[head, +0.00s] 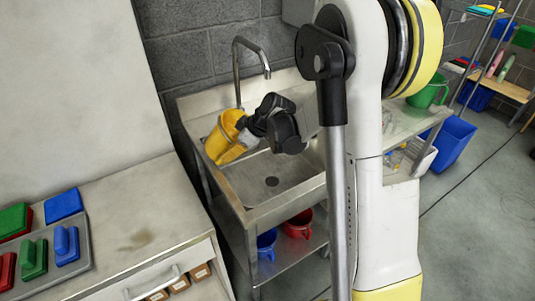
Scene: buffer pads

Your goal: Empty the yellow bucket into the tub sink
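The yellow bucket (221,137) is at the left side of the metal tub sink (284,170), beside the faucet, and looks tilted. My dark gripper (250,128) is at the bucket's right side and overlaps it in the picture. The fingertips are mostly hidden against the bucket, so I cannot tell if they are shut on it. The bucket's inside and any contents do not show clearly. The visible part of the sink floor is bare around the drain.
A curved faucet (238,62) rises behind the bucket. Blue (267,243) and red (298,224) buckets stand on the shelf under the sink. A counter (135,226) with colored pads is at left. A green bucket (429,92) and blue bin (452,142) are at right.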

